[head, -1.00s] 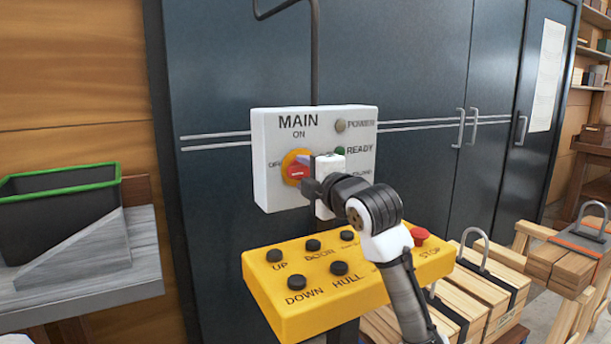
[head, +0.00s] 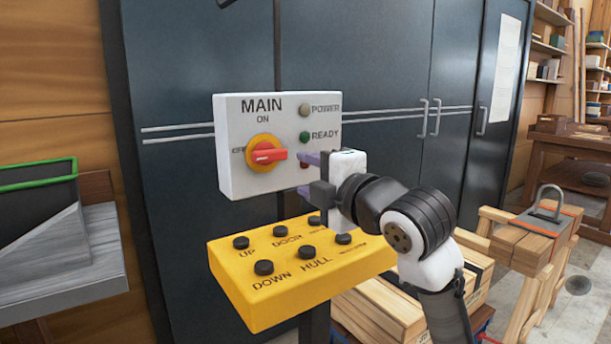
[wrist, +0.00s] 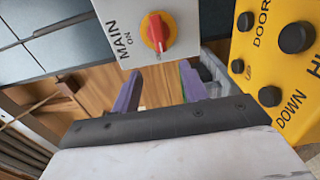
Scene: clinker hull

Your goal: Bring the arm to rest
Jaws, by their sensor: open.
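My gripper (head: 312,162) is in front of the right edge of the white MAIN switch box (head: 228,170), apart from the knob. It is open and empty; its two purple fingers stand apart in the wrist view (wrist: 158,88). My arm is bent, coming up from the lower right. The gripper covers part of the box's lower right lamps and labels.
A yellow button panel (head: 225,272) with several black buttons sits just below my gripper. Dark cabinets (head: 365,75) stand behind. Wooden crates (head: 375,312) and a trestle with a weight (head: 530,240) are at the right. A grey bench (head: 95,270) with a black bin (head: 35,205) is at the left.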

